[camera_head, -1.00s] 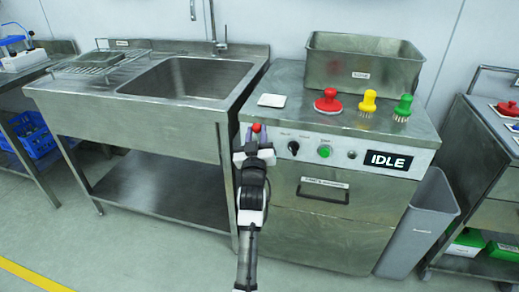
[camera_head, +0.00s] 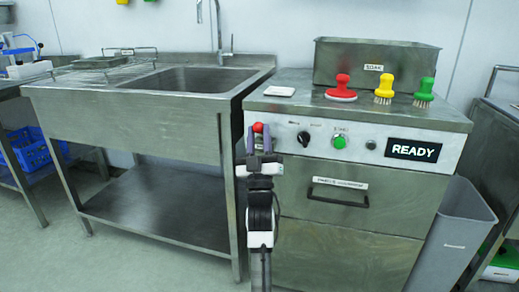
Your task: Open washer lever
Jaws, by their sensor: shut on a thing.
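The steel washer (camera_head: 300,240) stands right of the sink, with a light control panel along its upper front. A red ball-ended lever (camera_head: 258,127) is at the left end of this panel. My gripper (camera_head: 259,140) reaches up from below, with its two dark fingers on either side of the lever just under the red ball. It is shut on the lever, whose stem is mostly hidden by the fingers. The display (camera_head: 413,150) reads READY. A black knob (camera_head: 303,138) and a green button (camera_head: 339,142) sit right of the lever.
A drawer handle (camera_head: 337,198) juts out below the panel. Red (camera_head: 342,88), yellow (camera_head: 384,88) and green (camera_head: 424,92) brushes stand on top, before a steel SOAK tub (camera_head: 340,62). The sink bench (camera_head: 130,110) is close on the left, a grey bin (camera_head: 455,235) on the right.

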